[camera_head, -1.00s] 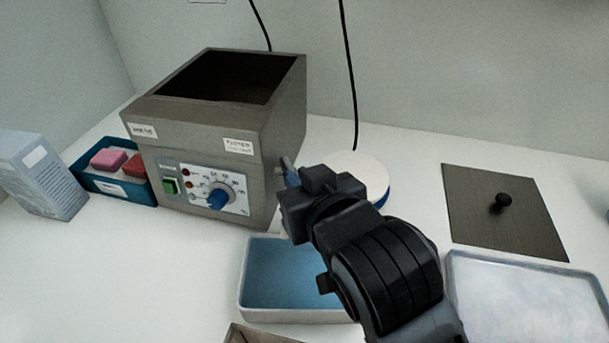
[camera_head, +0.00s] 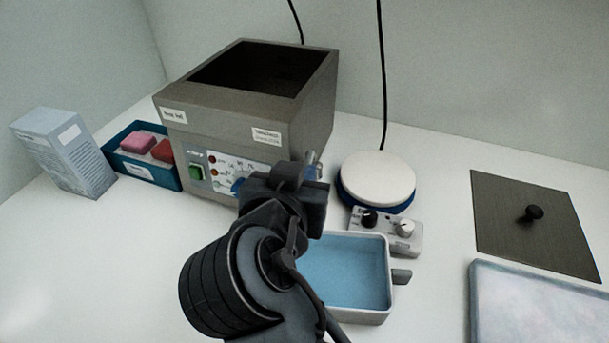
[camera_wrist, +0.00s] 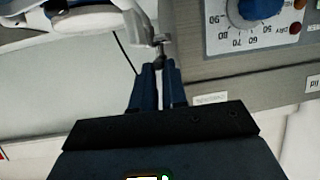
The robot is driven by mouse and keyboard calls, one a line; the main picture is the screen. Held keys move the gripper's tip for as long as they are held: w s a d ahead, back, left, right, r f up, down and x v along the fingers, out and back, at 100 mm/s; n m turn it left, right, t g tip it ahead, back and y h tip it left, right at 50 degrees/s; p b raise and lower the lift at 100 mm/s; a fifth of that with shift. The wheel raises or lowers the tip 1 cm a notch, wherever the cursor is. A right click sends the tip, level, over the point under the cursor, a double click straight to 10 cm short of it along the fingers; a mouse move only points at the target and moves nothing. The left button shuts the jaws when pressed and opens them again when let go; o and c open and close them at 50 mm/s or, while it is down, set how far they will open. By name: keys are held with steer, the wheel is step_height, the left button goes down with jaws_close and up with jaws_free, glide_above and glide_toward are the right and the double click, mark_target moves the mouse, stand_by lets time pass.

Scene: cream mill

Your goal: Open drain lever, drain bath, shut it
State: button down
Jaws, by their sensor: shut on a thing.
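The grey water bath (camera_head: 225,112) stands at the back left, open on top with a dark interior; I cannot see its liquid level. Its metal drain valve (camera_head: 312,160) sticks out of the right side and also shows in the wrist view (camera_wrist: 158,42). My gripper (camera_wrist: 160,70) is shut on the drain lever (camera_wrist: 160,62) at this valve, with the lever mostly hidden between the dark blue fingers. In the head view my wrist covers the fingers and part of the front dial. A white-rimmed pan (camera_head: 388,275) with a blue inside stands in front, partly behind my arm.
A round white-topped hotplate (camera_head: 377,180) with a knob box (camera_head: 403,232) stands right of the bath. A dark lid (camera_head: 525,225) and a pale tray (camera_head: 545,305) lie at right. A blue bin (camera_head: 128,165) and carton (camera_head: 68,155) stand at left.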

stand_by(0.3)
steer(key=c, duration=1.2)
jaws_free()
steer(key=shift+o, duration=0.2)
steer(key=shift+a, duration=0.1)
